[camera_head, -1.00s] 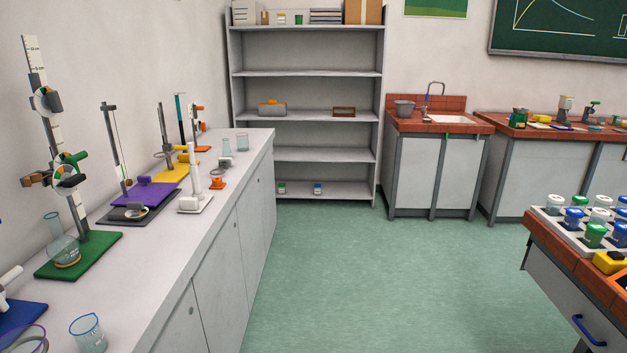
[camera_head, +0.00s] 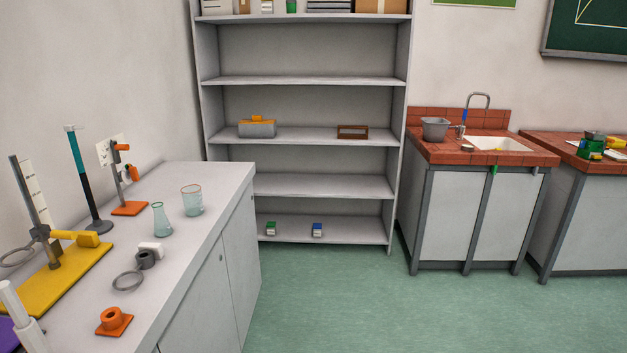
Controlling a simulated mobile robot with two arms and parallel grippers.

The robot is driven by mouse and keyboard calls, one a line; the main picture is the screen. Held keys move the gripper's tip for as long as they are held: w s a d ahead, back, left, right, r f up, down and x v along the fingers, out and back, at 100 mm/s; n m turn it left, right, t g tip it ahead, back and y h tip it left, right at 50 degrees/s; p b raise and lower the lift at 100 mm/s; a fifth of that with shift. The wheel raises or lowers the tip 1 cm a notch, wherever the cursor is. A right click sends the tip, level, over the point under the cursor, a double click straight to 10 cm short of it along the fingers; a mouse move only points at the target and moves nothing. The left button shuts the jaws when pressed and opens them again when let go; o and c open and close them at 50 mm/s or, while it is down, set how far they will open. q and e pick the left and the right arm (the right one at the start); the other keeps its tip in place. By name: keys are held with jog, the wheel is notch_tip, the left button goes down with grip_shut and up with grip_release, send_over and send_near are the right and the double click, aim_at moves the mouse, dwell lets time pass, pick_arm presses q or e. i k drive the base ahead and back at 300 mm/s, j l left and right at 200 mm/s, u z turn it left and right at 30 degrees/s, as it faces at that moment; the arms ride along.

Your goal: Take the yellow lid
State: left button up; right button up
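A grey box with a yellow-orange lid (camera_head: 257,120) sits on the middle shelf of the tall grey shelf unit (camera_head: 300,82), left of centre. The lid lies on top of the box and has a small raised handle. No other yellow lid shows. Neither of my grippers is in view.
A white bench (camera_head: 215,205) on the left holds a yellow-based stand (camera_head: 60,280), glass beakers (camera_head: 192,199) and an orange holder (camera_head: 114,321). A red-tiled sink bench (camera_head: 480,150) stands right. A brown wooden frame (camera_head: 352,131) shares the lid's shelf. Green floor ahead is clear.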

aim_at(256, 119)
jog(key=i+l, duration=0.1)
jog(key=i, duration=2.2)
jog(key=j+u, duration=0.05)
jog(key=j, duration=0.05)
